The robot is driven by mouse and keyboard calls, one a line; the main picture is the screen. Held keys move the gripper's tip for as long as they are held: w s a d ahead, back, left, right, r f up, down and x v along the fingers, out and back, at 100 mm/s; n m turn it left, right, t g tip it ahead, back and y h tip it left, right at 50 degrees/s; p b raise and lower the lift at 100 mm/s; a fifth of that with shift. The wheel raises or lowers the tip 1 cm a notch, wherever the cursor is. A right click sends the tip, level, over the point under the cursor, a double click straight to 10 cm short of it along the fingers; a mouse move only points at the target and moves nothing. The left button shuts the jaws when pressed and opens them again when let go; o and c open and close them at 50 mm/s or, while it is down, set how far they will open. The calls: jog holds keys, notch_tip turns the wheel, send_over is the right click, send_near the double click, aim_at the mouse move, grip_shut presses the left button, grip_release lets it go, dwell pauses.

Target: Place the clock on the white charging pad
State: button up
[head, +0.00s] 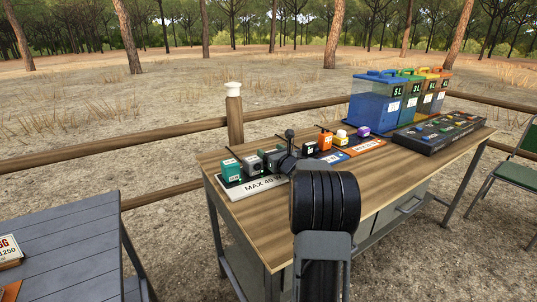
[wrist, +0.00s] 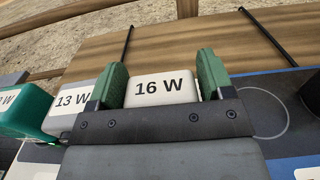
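A pale block marked 16 W (wrist: 160,90) sits between the two green fingers of my gripper (wrist: 162,85), which meet its sides with no clear gap. I cannot tell from its shape whether it is the clock. In the head view my gripper (head: 287,158) is over the right end of the white charging pad (head: 262,187), marked MAX 40 W. My arm partly hides this area. A grey block marked 13 W (wrist: 74,102) and a green block (head: 231,170) stand on the white pad to the left. I cannot tell whether the 16 W block touches a surface.
A blue pad (wrist: 288,92) with a circle lies to the right, then an orange pad (head: 367,146). Coloured bins (head: 378,108) and a black tray (head: 440,133) occupy the right end.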

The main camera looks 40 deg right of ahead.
jog(key=shift+r+p, duration=0.15)
jog(key=shift+p, duration=0.15)
jog(key=s, duration=1.1)
jog(key=shift+s+a, duration=0.2)
jog(key=shift+a, duration=0.1)
jog(key=shift+s, duration=0.3)
jog(key=shift+a, duration=0.1)
